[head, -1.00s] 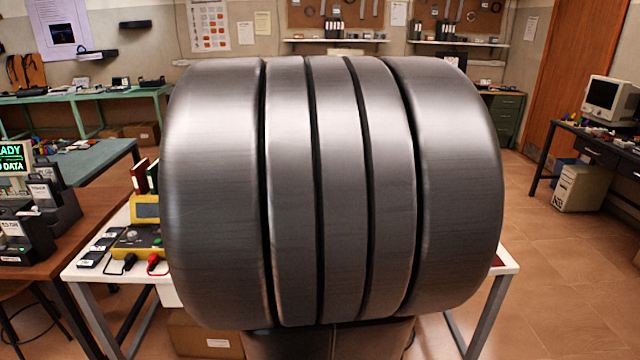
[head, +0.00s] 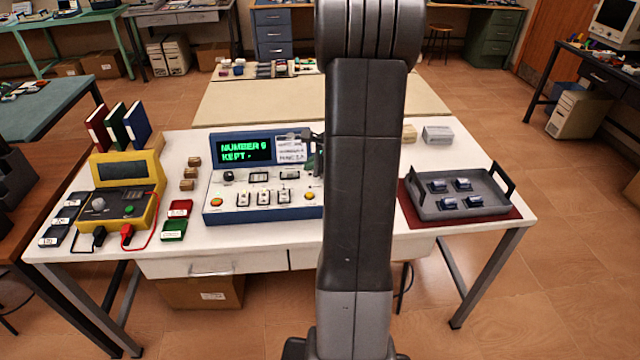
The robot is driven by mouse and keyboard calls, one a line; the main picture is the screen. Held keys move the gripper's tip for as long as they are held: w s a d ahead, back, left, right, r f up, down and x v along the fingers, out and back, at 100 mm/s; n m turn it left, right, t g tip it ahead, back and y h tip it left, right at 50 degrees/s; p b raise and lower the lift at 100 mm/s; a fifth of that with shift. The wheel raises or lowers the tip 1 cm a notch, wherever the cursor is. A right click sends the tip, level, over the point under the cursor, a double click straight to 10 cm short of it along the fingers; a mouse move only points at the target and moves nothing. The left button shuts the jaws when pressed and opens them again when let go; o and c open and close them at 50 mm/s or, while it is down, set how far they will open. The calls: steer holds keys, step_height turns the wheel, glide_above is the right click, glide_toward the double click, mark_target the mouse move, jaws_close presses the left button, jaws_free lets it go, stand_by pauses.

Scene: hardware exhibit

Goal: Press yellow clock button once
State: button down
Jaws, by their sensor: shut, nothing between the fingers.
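The yellow button (head: 309,196) is a small round knob near the right end of the sloped face of a blue and white console (head: 262,214). The console's screen (head: 246,150) shows green text, "NUMBER 6 KEPT". My arm stands in front of the console's right end. A small dark part of my gripper (head: 317,155) shows at the arm's left edge, above and behind the yellow button. The gripper is shut and empty. Its tips are mostly hidden, so I cannot tell its distance from the button.
A yellow meter (head: 125,190) with leads stands left on the white table (head: 290,255). Red and green blocks (head: 174,229) lie between it and the console. Small boxes (head: 437,134) stand behind.

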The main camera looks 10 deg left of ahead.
mark_target(309, 195)
steer(key=shift+w+a+m, duration=0.1)
steer(key=shift+w+m, duration=0.2)
steer(key=shift+w, duration=0.5)
steer(key=shift+f, duration=0.15)
step_height(309, 195, down, 9)
steer(key=b, duration=0.7)
steer(key=shift+r, duration=0.2)
stand_by(1.2)
steer(key=shift+f+b, duration=0.4)
steer(key=shift+b, duration=0.2)
steer(key=shift+f+b, duration=0.45)
steer(key=shift+f, duration=0.05)
stand_by(0.4)
steer(key=shift+r, duration=0.15)
steer(key=shift+r+p, duration=0.75)
steer(key=shift+r, duration=0.05)
